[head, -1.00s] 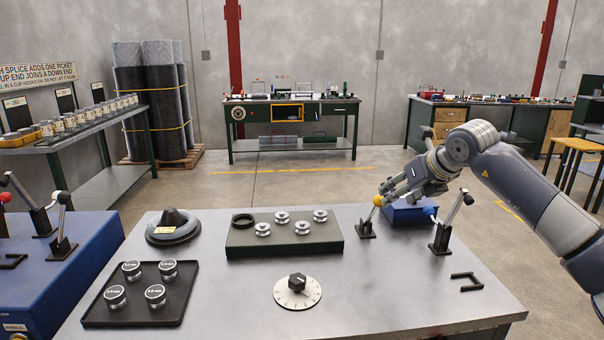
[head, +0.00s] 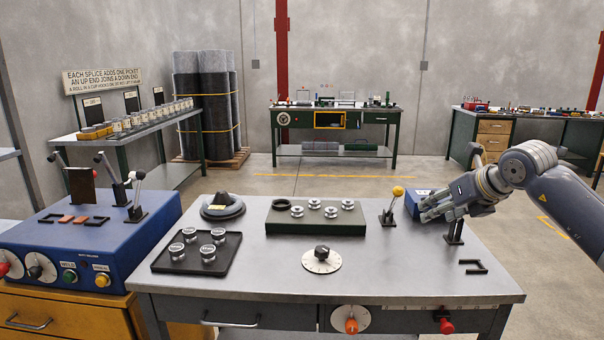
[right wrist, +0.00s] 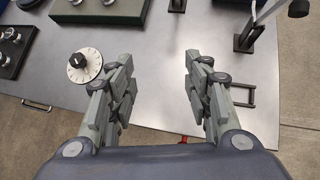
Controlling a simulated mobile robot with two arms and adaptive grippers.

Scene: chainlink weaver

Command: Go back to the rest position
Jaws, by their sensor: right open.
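My right gripper (head: 432,207) hangs over the right part of the grey workbench (head: 300,265) in the head view. In the right wrist view its two fingers (right wrist: 158,100) are spread apart with nothing between them but bare bench top. A lever with a yellow knob (head: 391,205) stands to the left of the gripper, apart from it. A second lever post (head: 454,232) stands just below the gripper, its handle partly hidden by the arm. My left gripper is in neither view.
A dark green block with metal discs (head: 345,222), a dial (head: 321,260), a black tray (head: 165,263) and a black bracket (head: 473,267) are on the bench. A blue machine box (head: 110,240) with levers stands left.

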